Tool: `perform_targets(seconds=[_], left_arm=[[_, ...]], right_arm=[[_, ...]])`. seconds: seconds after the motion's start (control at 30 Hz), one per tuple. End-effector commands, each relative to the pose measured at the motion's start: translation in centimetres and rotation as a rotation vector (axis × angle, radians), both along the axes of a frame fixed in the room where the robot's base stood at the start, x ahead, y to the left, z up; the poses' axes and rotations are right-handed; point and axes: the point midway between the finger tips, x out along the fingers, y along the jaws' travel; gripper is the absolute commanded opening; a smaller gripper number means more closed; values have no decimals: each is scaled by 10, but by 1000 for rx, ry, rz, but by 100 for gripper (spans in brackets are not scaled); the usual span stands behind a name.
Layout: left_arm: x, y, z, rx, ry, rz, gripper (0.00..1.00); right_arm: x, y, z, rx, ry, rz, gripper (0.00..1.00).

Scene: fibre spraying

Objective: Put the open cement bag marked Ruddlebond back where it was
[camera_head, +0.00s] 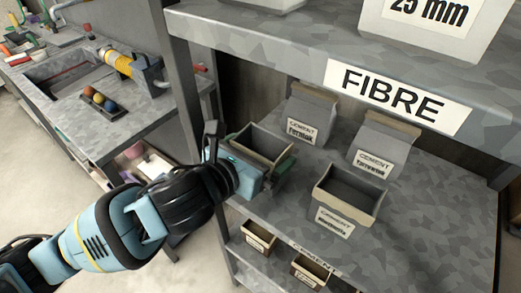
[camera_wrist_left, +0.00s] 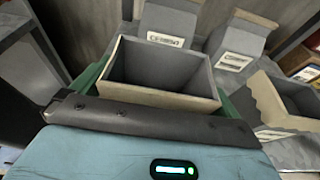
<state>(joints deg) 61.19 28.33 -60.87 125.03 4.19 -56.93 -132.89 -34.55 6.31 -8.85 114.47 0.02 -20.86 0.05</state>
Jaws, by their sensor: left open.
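An open grey cement bag (camera_head: 263,146) stands on the shelf under the FIBRE sign, near its left edge. My left gripper (camera_head: 250,158) is at this bag, with green-padded fingers on either side of it and jaws open. In the left wrist view the open bag (camera_wrist_left: 160,98) sits between the fingers, upright and looking empty inside. Its label is hidden, so I cannot tell if it reads Ruddlebond. A second open cement bag (camera_head: 345,199) stands to the right; its brand is too small to read. My right gripper is out of view.
Two closed cement bags stand behind, one at left (camera_head: 308,112) and one at right (camera_head: 383,146). The FIBRE shelf (camera_head: 290,50) hangs above. Smaller open containers (camera_head: 258,238) sit on the level below. A workbench (camera_head: 110,125) with coloured balls is at the left.

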Motion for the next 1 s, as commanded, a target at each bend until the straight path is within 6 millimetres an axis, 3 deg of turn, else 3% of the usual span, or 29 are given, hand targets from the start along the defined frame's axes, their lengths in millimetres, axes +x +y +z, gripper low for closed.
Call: perform_targets(seconds=[0.53, 0.73, 1.0], left_arm=[[-74, 54, 30, 4, 0, 1, 100], [-88, 65, 36, 3, -4, 2, 100], [-92, 67, 34, 1, 1, 1, 100]], right_arm=[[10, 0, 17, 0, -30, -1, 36], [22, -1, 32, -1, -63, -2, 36], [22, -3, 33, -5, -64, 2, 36]])
